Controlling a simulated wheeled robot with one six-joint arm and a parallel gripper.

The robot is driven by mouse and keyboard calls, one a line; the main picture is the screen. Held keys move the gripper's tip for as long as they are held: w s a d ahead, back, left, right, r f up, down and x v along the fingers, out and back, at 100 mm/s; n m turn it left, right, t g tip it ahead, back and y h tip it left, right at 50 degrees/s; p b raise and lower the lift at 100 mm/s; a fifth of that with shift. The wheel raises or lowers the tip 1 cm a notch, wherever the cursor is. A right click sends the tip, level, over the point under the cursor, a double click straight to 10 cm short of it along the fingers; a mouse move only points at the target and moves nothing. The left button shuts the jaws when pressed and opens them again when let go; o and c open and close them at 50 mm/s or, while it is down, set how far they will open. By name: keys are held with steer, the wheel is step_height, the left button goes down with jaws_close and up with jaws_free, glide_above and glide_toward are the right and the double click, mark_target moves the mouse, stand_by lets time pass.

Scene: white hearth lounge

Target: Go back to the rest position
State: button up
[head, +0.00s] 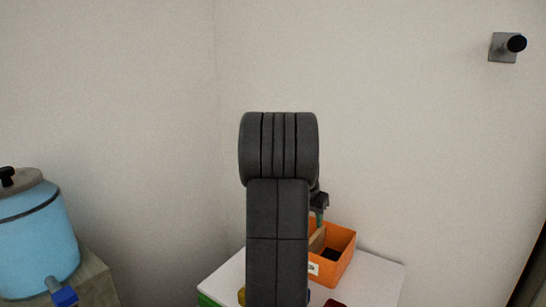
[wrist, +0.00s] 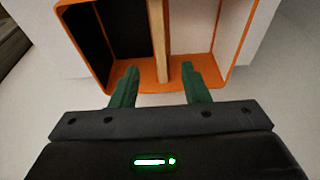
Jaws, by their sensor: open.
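My gripper (wrist: 160,84) is open, with its two green fingers apart and nothing between them that I can see held. In the wrist view the fingertips lie at the near edge of an orange box (wrist: 237,30), one on each side of the line of its wooden divider (wrist: 159,40). In the head view my dark arm stands in the middle and hides most of my gripper. The orange box also shows there (head: 345,262), right of the arm, with a white label on its front. Whether the fingers touch the box, I cannot tell.
The box stands on a white table (head: 376,279) against the wall. A yellow item (head: 241,297) and a dark red item (head: 335,303) show near the arm. A blue dispenser (head: 35,240) stands at the left.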

steer(key=p+x, duration=0.1)
steer(key=x, duration=1.2)
steer(key=shift+w+d+f+p, duration=0.1)
steer(key=shift+d+f+p, duration=0.1)
steer(key=shift+p, duration=0.15)
step_height(320, 180, up, 14)
steer(key=s+d+p, duration=0.1)
steer(key=d+p, duration=0.1)
steer(key=p, duration=0.5)
steer(key=shift+p, duration=0.35)
steer(key=shift+s+f, duration=0.1)
steer(key=shift+f, duration=0.05)
